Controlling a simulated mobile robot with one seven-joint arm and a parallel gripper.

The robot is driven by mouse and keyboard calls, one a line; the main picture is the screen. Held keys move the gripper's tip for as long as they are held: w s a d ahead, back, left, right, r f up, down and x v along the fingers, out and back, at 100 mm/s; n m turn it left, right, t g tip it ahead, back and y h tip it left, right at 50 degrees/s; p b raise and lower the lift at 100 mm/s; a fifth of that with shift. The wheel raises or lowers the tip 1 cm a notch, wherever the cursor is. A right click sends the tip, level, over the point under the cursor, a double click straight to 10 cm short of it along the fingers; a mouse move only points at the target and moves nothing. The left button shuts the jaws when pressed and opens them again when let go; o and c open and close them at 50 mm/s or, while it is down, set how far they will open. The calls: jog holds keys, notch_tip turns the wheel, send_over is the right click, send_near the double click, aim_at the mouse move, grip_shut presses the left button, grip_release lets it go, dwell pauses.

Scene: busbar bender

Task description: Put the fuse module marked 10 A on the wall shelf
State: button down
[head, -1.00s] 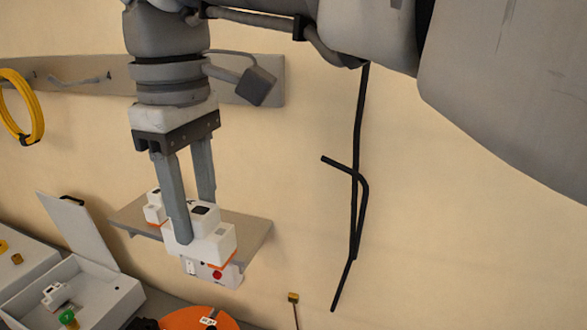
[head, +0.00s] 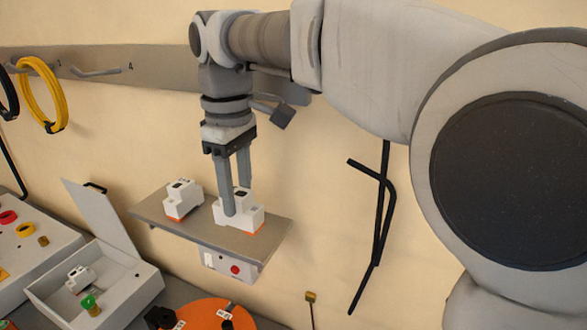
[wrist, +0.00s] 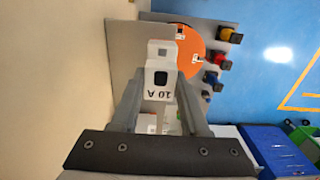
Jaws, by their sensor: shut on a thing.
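My gripper (head: 237,202) is shut on a white fuse module (head: 252,215) with a dark square on top and an orange strip at its base. In the wrist view, the held module (wrist: 160,85) sits between the two fingers and carries the mark 10 A, seen upside down. In the head view it is over the right-hand part of the grey wall shelf (head: 150,207), upright, with its base at or just above the surface; I cannot tell whether it touches.
A second white module (head: 182,198) stands on the shelf to the left. A white box with a red button (head: 232,267) is under the shelf. An open-lidded grey box (head: 125,285) and an orange disc (head: 205,315) are below. A bent black bar (head: 380,215) hangs at right.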

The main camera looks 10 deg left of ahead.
aim_at(240, 212)
jog(key=shift+w+f, duration=0.2)
jog(key=shift+w, duration=0.05)
jog(key=shift+f, duration=1.9)
jog(key=shift+f, duration=0.15)
jog(key=shift+c, duration=2)
grip_release()
notch_tip(240, 212, up, 12)
jog(key=shift+r+p, duration=0.15)
jog(key=shift+p, duration=0.55)
